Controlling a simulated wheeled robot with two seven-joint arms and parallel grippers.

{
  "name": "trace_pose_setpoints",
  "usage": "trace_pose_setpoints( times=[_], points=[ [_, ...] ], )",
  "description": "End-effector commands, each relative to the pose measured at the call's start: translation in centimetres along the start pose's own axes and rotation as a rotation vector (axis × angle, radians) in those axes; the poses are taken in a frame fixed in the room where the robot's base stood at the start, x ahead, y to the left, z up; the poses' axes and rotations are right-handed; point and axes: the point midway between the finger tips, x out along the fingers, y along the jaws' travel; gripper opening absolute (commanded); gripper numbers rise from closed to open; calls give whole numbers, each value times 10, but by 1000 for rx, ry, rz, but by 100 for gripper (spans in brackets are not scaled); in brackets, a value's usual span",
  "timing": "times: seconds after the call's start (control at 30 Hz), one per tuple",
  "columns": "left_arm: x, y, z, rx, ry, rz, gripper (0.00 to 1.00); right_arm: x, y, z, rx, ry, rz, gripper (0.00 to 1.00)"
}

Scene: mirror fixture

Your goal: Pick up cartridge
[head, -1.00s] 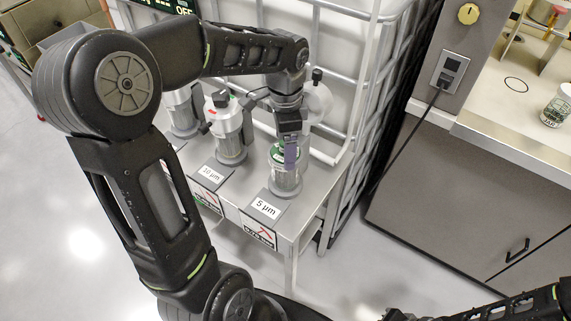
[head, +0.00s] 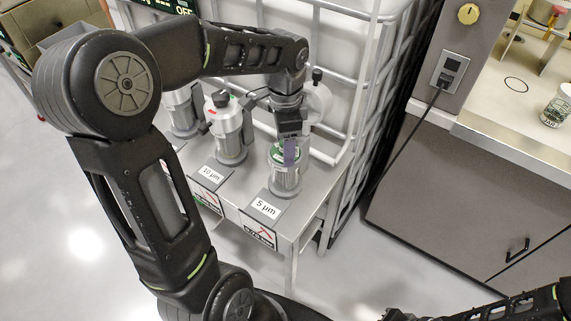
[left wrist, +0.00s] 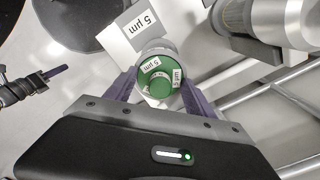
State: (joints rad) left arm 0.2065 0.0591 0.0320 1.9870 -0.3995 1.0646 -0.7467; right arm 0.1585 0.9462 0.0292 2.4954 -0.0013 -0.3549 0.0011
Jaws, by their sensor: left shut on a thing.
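The cartridge is a cylinder with a green top marked 5 µm, seen from above in the left wrist view (left wrist: 160,72). In the head view its green top (head: 277,154) shows at the upper end of a clear cylinder on the 5 µm stand. My left gripper (head: 290,152) comes down over it from above. Its purple fingers lie on both sides of the green top in the left wrist view (left wrist: 158,88), shut on it. The cartridge's lower part is hard to make out. My right gripper (head: 394,315) shows only partly at the bottom edge of the head view.
A grey bench (head: 300,222) carries the 5 µm sign (head: 266,207) and the 10 µm sign (head: 211,175). A filter housing with a white head (head: 227,125) stands just left. A caged tank (head: 375,90) is close behind. A grey cabinet (head: 470,190) stands right.

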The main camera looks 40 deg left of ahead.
Motion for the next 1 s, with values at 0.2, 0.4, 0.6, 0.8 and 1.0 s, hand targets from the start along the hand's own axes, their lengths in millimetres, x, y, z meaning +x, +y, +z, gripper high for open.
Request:
trace_pose_setpoints(
  times=[0.2,0.4,0.6,0.8,1.0],
  points=[
    [0,0,0,0,0,0,0,0,0,0,0,0,0,0],
    [-2,0,0,0,1,-1,0,0,0,0,0,0,0,0],
    [-12,-1,0,0,1,-2,0,0,0,0,0,0,0,0],
    [-36,-1,-1,1,3,-3,0,0,0,0,0,0,0,0],
    [-72,-1,-1,1,3,-4,0,0,0,0,0,0,0,0]
  ],
)
